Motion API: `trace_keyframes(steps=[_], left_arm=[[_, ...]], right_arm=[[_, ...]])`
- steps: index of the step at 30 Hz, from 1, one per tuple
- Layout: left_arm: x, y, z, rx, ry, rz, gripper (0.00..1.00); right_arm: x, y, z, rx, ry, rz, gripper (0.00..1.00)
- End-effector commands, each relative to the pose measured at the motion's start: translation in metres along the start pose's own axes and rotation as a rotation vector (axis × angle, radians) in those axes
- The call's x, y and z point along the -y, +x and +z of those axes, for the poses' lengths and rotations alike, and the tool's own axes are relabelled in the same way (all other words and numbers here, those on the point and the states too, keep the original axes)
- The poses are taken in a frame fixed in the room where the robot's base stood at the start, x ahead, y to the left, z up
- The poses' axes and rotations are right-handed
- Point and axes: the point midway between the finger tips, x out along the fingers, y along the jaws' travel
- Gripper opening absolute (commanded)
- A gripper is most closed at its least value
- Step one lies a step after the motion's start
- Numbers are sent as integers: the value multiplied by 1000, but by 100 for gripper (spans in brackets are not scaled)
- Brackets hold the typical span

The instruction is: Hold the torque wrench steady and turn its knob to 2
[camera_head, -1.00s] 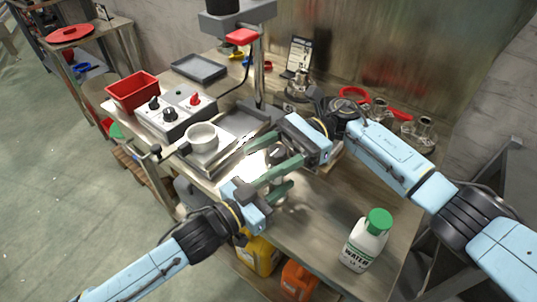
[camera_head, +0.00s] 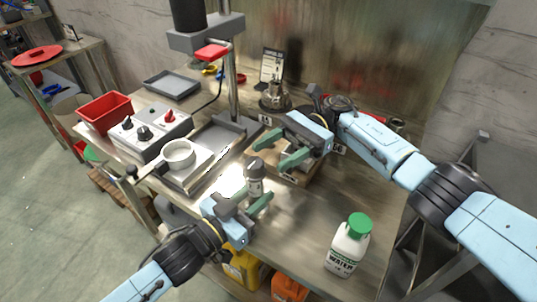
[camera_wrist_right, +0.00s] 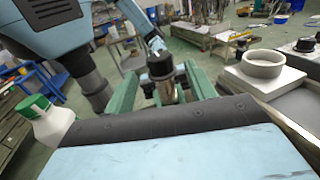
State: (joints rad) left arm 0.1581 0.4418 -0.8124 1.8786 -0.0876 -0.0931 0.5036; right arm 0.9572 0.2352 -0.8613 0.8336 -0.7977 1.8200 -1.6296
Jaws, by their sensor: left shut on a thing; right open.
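The torque wrench (camera_head: 255,180) stands roughly upright above the bench, with a dark knob (camera_head: 256,163) on top and a grey body. My left gripper (camera_head: 252,202) is shut on its lower body. My right gripper (camera_head: 273,149) is open and empty, just behind and to the right of the knob, apart from it in the head view. In the right wrist view the dark knob (camera_wrist_right: 161,65) shows between the two green fingers, with a metallic body below. The knob's scale and number are too small to read.
A white water bottle (camera_head: 348,245) with a green cap stands at the bench's front right. A white pot (camera_head: 178,154), a control box (camera_head: 150,132) and a red bin (camera_head: 104,113) are to the left. A press column (camera_head: 231,85) rises behind. Bare bench lies right of the wrench.

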Motion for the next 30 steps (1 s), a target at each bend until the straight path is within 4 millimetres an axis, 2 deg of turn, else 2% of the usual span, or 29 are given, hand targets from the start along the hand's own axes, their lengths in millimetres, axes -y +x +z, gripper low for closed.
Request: trace_keyframes(steps=[9, 10, 15, 25, 30], left_arm=[[1, 0, 0, 1, 1, -1, 0], [1, 0, 0, 1, 1, -1, 31], [1, 0, 0, 1, 1, -1, 53], [0, -3, 1, 1, 0, -1, 54], [0, -25, 1, 3, 0, -1, 54]], right_arm=[[0, 0, 0, 0, 0, 0, 55], [0, 0, 0, 0, 0, 0, 55], [0, 0, 0, 0, 0, 0, 55], [0, 0, 0, 0, 0, 0, 55], [0, 0, 0, 0, 0, 0, 55]])
